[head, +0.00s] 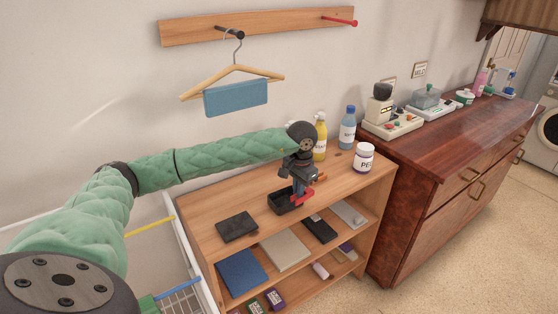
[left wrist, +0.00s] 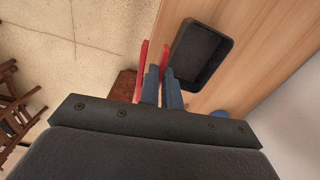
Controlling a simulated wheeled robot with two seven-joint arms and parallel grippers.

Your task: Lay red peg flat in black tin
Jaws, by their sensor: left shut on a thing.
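The red peg (head: 306,196) is held in my left gripper (head: 298,187), which points down over the shelf unit's top. In the left wrist view two red prongs of the peg (left wrist: 142,62) stick out past the fingers of my left gripper (left wrist: 161,90). The black tin (head: 283,206) is a small open tray on the unit's top; it looks empty in the left wrist view (left wrist: 203,56). The peg is beside the tin's right end in the head view. I cannot tell whether they touch. My right gripper is out of view.
A dark flat box (head: 237,227) lies left of the tin. A yellow bottle (head: 320,140), a blue bottle (head: 347,130) and a white jar (head: 363,158) stand at the back right. A hanger (head: 235,82) with a blue cloth hangs above. The top's front right is clear.

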